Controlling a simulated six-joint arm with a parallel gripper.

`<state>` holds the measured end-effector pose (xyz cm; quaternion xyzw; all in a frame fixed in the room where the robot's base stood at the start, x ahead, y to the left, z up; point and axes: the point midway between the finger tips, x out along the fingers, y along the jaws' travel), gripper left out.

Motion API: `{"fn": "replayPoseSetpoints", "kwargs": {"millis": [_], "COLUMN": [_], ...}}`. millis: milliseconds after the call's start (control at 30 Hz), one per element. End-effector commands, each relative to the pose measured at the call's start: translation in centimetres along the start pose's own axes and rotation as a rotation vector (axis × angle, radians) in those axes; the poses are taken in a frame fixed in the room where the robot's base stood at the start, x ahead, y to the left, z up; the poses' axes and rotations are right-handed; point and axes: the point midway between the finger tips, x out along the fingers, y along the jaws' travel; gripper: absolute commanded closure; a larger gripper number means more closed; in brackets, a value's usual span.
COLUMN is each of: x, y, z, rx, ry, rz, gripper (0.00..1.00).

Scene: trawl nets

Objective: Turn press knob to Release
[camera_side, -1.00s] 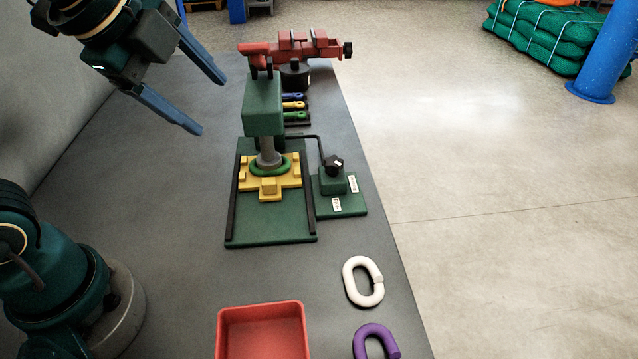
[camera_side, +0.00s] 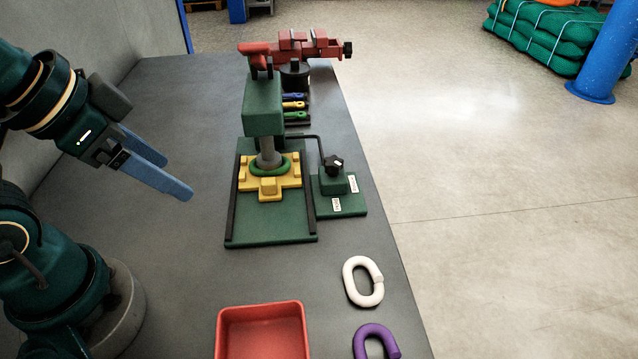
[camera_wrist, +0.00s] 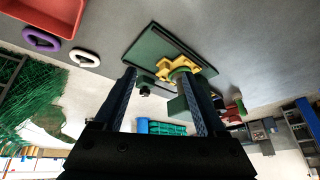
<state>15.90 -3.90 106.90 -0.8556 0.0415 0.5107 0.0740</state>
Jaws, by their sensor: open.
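The black press knob (camera_side: 333,163) sits on a small green block with two white labels, right of the press, in the side view. The label text is too small to read. The green press (camera_side: 263,105) has its grey ram down at a green ring (camera_side: 284,165) in the yellow fixture (camera_side: 290,182). My gripper (camera_side: 178,175) is open and empty, above the table left of the press, well apart from the knob. In the wrist view, the press base (camera_wrist: 150,48) and yellow fixture (camera_wrist: 186,63) show beyond my two fingers (camera_wrist: 163,92).
A red tray (camera_side: 262,309), a white link (camera_side: 348,278) and a purple link (camera_side: 361,338) lie at the front. A red vise (camera_side: 300,48) and several coloured-handled tools (camera_side: 294,106) are behind the press. The table (camera_side: 180,235) left of the press is clear.

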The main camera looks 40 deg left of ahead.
Motion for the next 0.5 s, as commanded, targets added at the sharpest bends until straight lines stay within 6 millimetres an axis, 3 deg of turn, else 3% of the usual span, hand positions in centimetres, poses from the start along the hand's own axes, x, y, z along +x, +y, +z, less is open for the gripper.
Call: {"fn": "replayPoseSetpoints", "kwargs": {"millis": [367, 500], "x": [0.07, 0.13], "y": [0.05, 0.13], "z": [0.11, -0.72], "rx": [-0.022, -0.008], "ry": [-0.003, -0.01], "rz": [0.002, 0.013], "gripper": [0.26, 0.26]}}
